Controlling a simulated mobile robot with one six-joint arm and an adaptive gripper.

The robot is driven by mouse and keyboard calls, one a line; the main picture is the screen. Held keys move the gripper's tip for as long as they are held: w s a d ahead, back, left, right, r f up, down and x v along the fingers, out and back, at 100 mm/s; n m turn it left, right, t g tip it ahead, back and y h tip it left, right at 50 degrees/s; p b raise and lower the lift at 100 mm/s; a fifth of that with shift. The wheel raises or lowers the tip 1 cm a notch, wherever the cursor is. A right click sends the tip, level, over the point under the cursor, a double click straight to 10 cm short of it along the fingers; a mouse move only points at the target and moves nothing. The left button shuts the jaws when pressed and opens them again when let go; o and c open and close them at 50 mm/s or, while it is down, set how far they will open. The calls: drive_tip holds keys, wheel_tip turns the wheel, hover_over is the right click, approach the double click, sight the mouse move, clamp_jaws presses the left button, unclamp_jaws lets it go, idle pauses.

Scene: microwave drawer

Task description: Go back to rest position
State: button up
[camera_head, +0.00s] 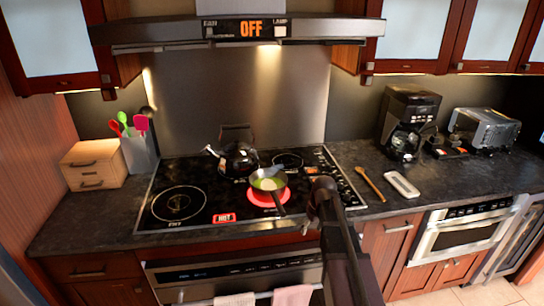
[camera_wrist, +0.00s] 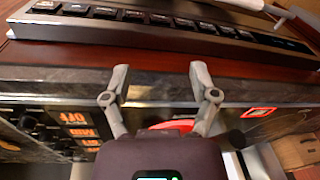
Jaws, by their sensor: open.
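My gripper (camera_wrist: 161,82) shows in the wrist view with its two grey fingers spread wide and nothing between them. The stove's front edge and the dark oven control panel (camera_wrist: 180,25) lie beyond the fingers. In the head view my dark arm rises from the bottom edge, right of centre, to just in front of the stove's right side. The fingers are hard to make out there. The microwave drawer (camera_head: 465,236) at the right appears shut, apart from my arm.
A pan (camera_head: 268,182) sits on a glowing red burner of the cooktop (camera_head: 152,208), beside a black kettle (camera_head: 236,158). A wooden spoon (camera_head: 370,184) and white spoon rest (camera_head: 402,184) lie right of it. The range hood (camera_head: 160,32) hangs above. Towels (camera_head: 292,296) hang below.

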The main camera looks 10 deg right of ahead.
drive_tip(key=s+a+m, duration=0.1)
drive_tip(key=s+a, duration=0.2)
drive_tip(key=s, duration=0.4)
drive_tip(key=s+a+m+h, duration=0.1)
drive_tip(key=s+a+m, duration=0.1)
drive_tip(key=s, duration=0.5)
drive_tip(key=shift+s+a+g, duration=0.15)
drive_tip(key=shift+a+g, duration=0.25)
drive_tip(key=shift+a, duration=0.5)
